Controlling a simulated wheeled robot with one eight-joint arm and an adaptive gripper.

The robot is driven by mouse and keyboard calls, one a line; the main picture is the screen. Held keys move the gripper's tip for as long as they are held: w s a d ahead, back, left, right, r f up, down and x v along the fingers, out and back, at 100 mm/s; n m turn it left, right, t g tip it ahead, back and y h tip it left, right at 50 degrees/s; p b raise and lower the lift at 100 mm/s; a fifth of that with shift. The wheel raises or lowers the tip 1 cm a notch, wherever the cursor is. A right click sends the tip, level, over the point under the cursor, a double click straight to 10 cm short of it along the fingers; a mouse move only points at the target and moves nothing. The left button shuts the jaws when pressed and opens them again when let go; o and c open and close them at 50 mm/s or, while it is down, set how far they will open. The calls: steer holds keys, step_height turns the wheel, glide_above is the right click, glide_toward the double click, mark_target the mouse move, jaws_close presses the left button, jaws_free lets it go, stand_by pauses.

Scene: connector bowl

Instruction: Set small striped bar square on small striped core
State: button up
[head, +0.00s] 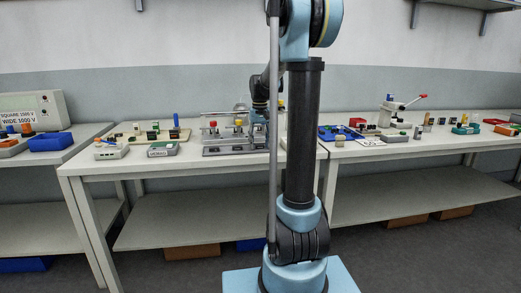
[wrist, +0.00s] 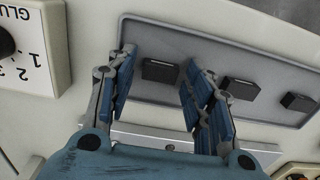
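My gripper (wrist: 160,65) is open in the wrist view, its two blue-padded fingers apart. A small black block (wrist: 160,71) on a grey plate (wrist: 140,37) shows between the fingers. I cannot tell whether the fingers touch it. Two more black blocks, one (wrist: 241,88) just right of the right finger and one (wrist: 297,102) farther right, are in the same row. No stripes can be made out, so I cannot tell which things are the small striped bar and the small striped core. In the head view my arm hides most of my gripper at the bench.
A metal fixture (head: 236,142) with red and yellow knobs stands on the middle bench (head: 90,168). A labelled dial box (wrist: 30,50) is at the wrist view's upper left. A blue tray (head: 340,133) and several small parts lie right of my arm.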

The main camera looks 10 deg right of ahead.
steer(key=c, duration=0.8)
steer(key=shift+r, duration=2.5)
